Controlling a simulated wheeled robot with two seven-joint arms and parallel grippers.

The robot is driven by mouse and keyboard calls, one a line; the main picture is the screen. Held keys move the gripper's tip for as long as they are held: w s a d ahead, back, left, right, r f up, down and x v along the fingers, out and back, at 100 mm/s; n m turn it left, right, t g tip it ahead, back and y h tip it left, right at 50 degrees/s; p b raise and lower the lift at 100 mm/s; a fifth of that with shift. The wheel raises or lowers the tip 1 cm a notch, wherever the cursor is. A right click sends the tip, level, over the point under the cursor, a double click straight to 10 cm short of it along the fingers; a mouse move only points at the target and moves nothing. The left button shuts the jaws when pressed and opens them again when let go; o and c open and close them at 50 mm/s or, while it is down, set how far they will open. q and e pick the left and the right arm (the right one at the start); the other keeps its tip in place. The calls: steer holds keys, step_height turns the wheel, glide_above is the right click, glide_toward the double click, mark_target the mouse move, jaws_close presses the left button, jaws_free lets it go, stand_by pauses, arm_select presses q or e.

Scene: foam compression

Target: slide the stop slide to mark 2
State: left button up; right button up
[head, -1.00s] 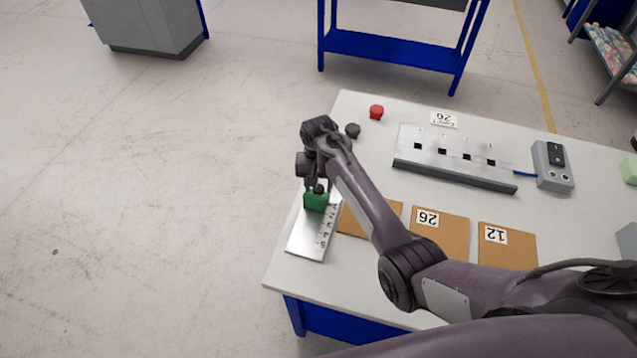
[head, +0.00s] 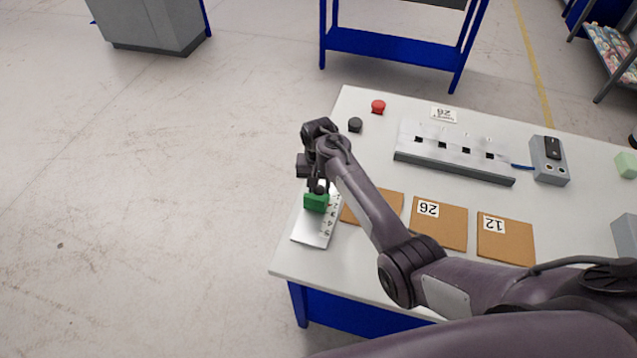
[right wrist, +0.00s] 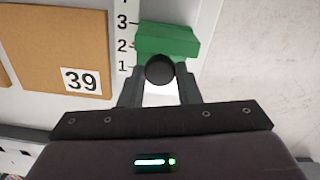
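The stop slide is a green block (head: 316,203) with a round black knob (right wrist: 160,70), sitting on a pale metal plate (head: 312,236) with a numbered scale. In the right wrist view the green block (right wrist: 168,42) lies beside the marks 2 and 3, with mark 1 just below its lower edge. The block hides part of the scale edge. My right gripper (right wrist: 161,72) has its two fingers on either side of the knob, apparently touching it. In the head view the right gripper (head: 318,187) stands over the block. My left gripper is not in view.
Brown foam pads (head: 440,223) with number labels lie right of the plate; one (right wrist: 60,50) reads 39. A slotted metal fixture (head: 455,152), a grey switch box (head: 549,160), a red button (head: 378,106) and a black knob (head: 355,124) stand farther back. The table's left edge is close beside the plate.

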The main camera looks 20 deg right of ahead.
mark_target(320, 187)
steer(key=shift+o, duration=1.2)
steer(key=shift+w+d, duration=0.2)
steer(key=shift+w, duration=0.15)
steer(key=shift+o, duration=1.1)
steer(key=shift+d, duration=0.1)
steer(key=shift+s, duration=0.1)
steer(key=shift+a+r, duration=0.2)
steer(key=shift+r, duration=0.45)
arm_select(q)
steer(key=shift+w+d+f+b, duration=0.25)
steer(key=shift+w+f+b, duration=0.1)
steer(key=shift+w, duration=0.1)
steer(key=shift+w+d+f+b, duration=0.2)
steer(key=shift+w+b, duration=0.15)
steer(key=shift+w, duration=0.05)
arm_select(e)
step_height(320, 187, up, 7)
steer(key=shift+f, duration=0.15)
